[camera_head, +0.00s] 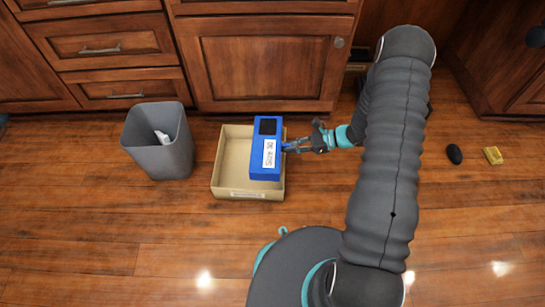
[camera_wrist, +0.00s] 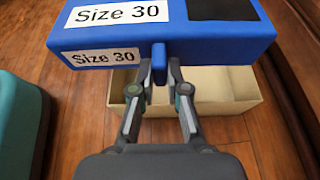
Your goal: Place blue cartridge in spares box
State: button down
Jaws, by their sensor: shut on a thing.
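The blue cartridge (camera_head: 266,158) is a long box with a black patch and a white "Size 30" label. In the head view it appears over the right part of the tan open-topped box (camera_head: 229,190), which has a small label on its front wall. My gripper (camera_head: 289,146) reaches in from the right and is shut on the cartridge. In the wrist view my gripper (camera_wrist: 159,78) pinches a blue tab on the side of the cartridge (camera_wrist: 190,32). The box (camera_wrist: 215,107) shows below the cartridge there. The cartridge's exact height above the box floor is hard to tell.
A grey bin (camera_head: 160,142) with a white item inside stands left of the box. Wooden cabinets (camera_head: 262,65) rise behind. A black oval object (camera_head: 454,153) and a yellow block (camera_head: 493,155) lie on the floor at right. The floor (camera_head: 120,235) at front left is clear.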

jog(key=a+f, duration=0.1)
jog(key=w+a+f, duration=0.1)
jog(key=a, duration=0.1)
jog(key=w+a+f, duration=0.1)
jog(key=a, duration=0.1)
jog(key=shift+a+f+b, duration=0.1)
jog(key=shift+f+b, duration=0.1)
jog(key=shift+b, duration=0.1)
notch_tip(320, 180, down, 4)
jog(key=shift+b, duration=0.3)
jog(key=shift+f+b, duration=0.35)
jog(key=shift+b, duration=0.05)
jog(key=shift+f, duration=0.3)
jog(key=c, duration=1.2)
grip_release()
jog(key=shift+r, duration=0.1)
